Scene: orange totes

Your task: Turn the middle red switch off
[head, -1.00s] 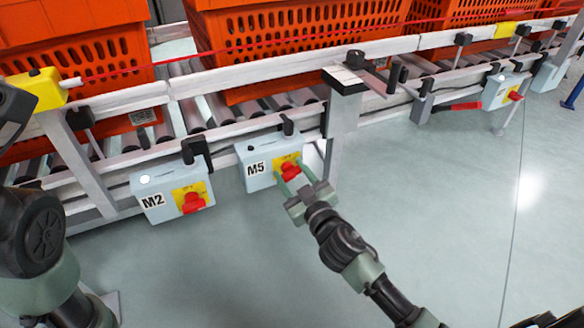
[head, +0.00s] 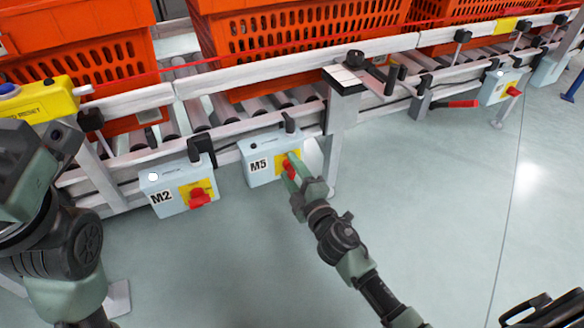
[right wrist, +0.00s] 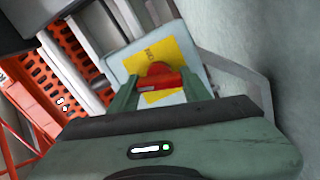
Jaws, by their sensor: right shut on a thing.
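The middle red switch (head: 288,167) sits on a yellow plate on the grey box marked M5 (head: 258,150), which hangs from the conveyor rail. My right gripper (head: 296,172) is at this switch, with its fingers on either side of the knob. In the right wrist view the red knob (right wrist: 158,78) lies between the two green fingertips (right wrist: 152,88), in front of the yellow plate (right wrist: 150,60). The gripper is shut on the knob, which is partly hidden by the fingers in the head view. My left arm shows at the left edge, but its fingers are out of view.
The box marked M2 (head: 168,190) with its own red switch (head: 199,197) hangs to the left. Another switch box (head: 500,87) is far right. Orange totes (head: 290,40) stand on the rollers behind the white rail (head: 260,72).

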